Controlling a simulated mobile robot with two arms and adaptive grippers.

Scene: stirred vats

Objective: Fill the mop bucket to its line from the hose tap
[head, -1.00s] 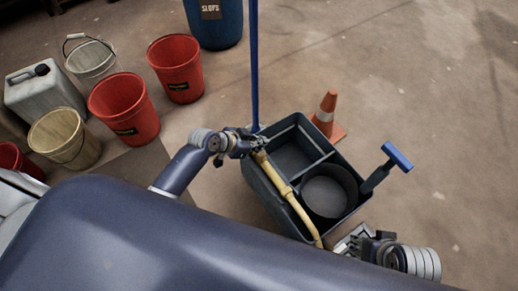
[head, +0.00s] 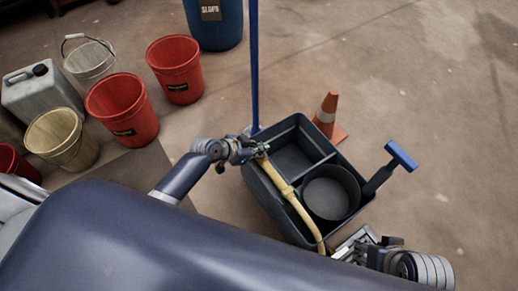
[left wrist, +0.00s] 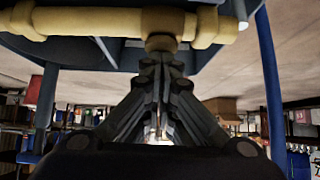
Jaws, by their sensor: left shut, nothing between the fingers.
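The mop bucket (head: 262,194) is a dark grey tub on the floor with a divider, a round dark insert (head: 328,193) and a blue-topped lever (head: 400,156). A beige hose or pipe (head: 291,196) runs along its left side. No water or fill line can be made out. My left gripper (head: 262,149) is at the pipe's upper end, over the tub's far left edge. In the left wrist view its fingers (left wrist: 160,62) are shut and empty, just below the beige pipe (left wrist: 90,22). My right gripper (head: 350,246) is by the tub's near right corner; its jaws are unclear.
Two red buckets (head: 124,112) (head: 176,70), a cream bucket (head: 62,140), a grey bucket (head: 90,62) and a grey canister (head: 42,100) stand left. A blue "SLOPS" drum (head: 217,30) is behind. An orange cone (head: 326,112) stands behind the tub. Floor to the right is clear.

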